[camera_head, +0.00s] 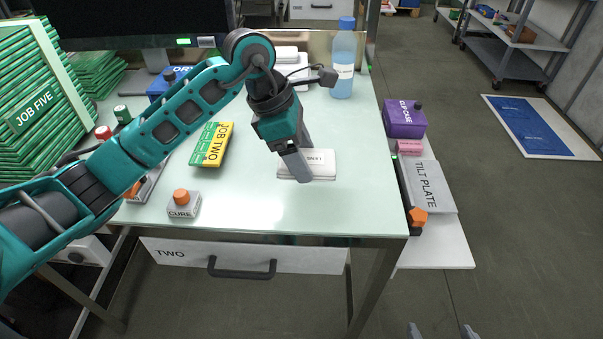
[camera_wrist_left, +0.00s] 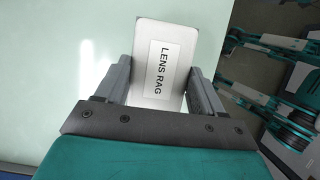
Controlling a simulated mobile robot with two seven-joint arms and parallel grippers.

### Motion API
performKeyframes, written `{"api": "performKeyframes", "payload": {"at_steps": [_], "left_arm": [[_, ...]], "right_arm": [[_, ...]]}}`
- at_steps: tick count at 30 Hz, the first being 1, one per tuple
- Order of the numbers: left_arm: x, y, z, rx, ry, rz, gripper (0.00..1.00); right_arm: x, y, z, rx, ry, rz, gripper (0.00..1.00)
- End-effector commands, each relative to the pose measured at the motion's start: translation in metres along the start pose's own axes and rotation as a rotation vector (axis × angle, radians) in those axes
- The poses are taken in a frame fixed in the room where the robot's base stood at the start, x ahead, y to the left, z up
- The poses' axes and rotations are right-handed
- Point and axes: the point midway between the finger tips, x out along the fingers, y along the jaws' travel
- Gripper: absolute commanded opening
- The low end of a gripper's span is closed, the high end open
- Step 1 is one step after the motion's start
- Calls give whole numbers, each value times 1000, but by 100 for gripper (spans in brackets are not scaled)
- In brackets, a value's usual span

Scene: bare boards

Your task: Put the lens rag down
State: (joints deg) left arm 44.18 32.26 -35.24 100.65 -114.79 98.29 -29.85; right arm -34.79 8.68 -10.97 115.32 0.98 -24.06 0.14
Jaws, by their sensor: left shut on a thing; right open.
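The lens rag (camera_wrist_left: 162,65) is a flat white piece with a black-lettered label, between the two fingers of my left gripper (camera_wrist_left: 160,85) in the left wrist view. In the head view the rag (camera_head: 323,162) shows behind the near finger, its label partly hidden. My left gripper (camera_head: 299,160) is shut on it, pointing down over the pale glass tabletop (camera_head: 350,205). I cannot tell whether the rag touches the top. My right gripper (camera_head: 441,331) is open and empty at the bottom edge of the head view, with only its fingertips showing.
A green-yellow JOB TWO box (camera_head: 212,145) and the CURE button box (camera_head: 184,204) lie to the left. A blue bottle (camera_head: 342,62) stands behind. A purple CLIP CASE (camera_head: 404,119) and the TILT PLATE (camera_head: 427,187) are at right. Glass right and front of the rag is clear.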

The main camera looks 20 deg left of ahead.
Motion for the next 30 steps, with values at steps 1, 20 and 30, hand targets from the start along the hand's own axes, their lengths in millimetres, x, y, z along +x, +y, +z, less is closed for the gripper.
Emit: {"api": "performKeyframes", "payload": {"at_steps": [1,20,30], "left_arm": [[3,0,-1,0,-1,0,44],[44,0,-18,1,-1,1,44],[46,0,-18,1,0,0,90]], "right_arm": [[0,0,-1,0,2,-1,95],[2,-3,-5,1,15,-8,95],[3,-5,-3,7,11,-9,95]]}}
